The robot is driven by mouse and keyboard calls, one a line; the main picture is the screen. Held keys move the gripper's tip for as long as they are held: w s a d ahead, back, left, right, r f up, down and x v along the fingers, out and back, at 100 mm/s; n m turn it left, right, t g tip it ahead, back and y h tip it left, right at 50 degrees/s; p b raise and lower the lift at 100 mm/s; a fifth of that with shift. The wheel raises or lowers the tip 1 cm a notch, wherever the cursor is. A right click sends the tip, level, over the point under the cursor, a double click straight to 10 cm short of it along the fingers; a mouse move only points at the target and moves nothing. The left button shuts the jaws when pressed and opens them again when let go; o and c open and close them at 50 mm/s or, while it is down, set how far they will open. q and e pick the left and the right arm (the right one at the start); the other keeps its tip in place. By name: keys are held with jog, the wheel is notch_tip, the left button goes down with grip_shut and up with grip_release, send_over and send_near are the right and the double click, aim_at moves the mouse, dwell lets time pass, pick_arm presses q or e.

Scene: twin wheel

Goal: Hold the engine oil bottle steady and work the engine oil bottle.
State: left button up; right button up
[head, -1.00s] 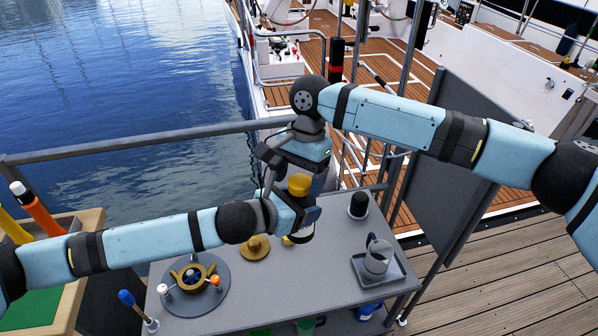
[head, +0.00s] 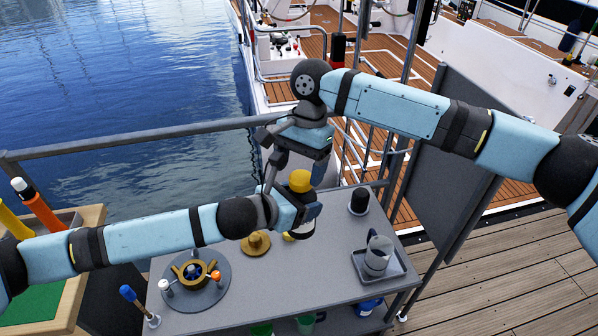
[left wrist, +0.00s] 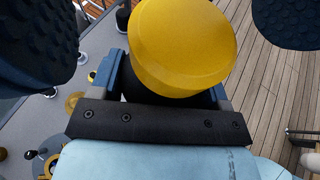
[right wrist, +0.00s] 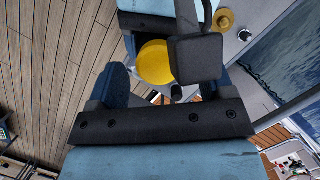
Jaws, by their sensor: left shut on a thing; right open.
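The engine oil bottle shows mainly by its round yellow cap (head: 300,180), upright above the table. My left gripper (head: 297,212) is shut on the bottle below the cap and hides most of its body. In the left wrist view the cap (left wrist: 184,45) rises between the fingers, with a dark part under it. My right gripper (head: 295,172) is open and points down from above and behind the cap. In the right wrist view the cap (right wrist: 153,63) lies between the open fingers, left of the middle. A dark block partly covers it; contact cannot be told.
The grey table (head: 240,305) carries a round wheel-like fixture (head: 192,275), a brass cone (head: 256,244), a black knob (head: 358,201) and a grey jug (head: 378,255) on a tray. A blue-handled tool (head: 138,304) stands front left. A railing (head: 130,139) runs behind.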

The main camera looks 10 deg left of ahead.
notch_tip(320, 180, up, 2)
jog(key=shift+r, duration=0.15)
jog(key=shift+o, duration=0.4)
jog(key=shift+r, duration=0.35)
jog(key=w+d+v, duration=0.1)
jog(key=v, duration=0.6)
jog(key=x, duration=1.1)
jog(key=shift+f, duration=0.4)
jog(key=c, duration=1.1)
jog(key=o, duration=1)
jog(key=shift+r, duration=0.1)
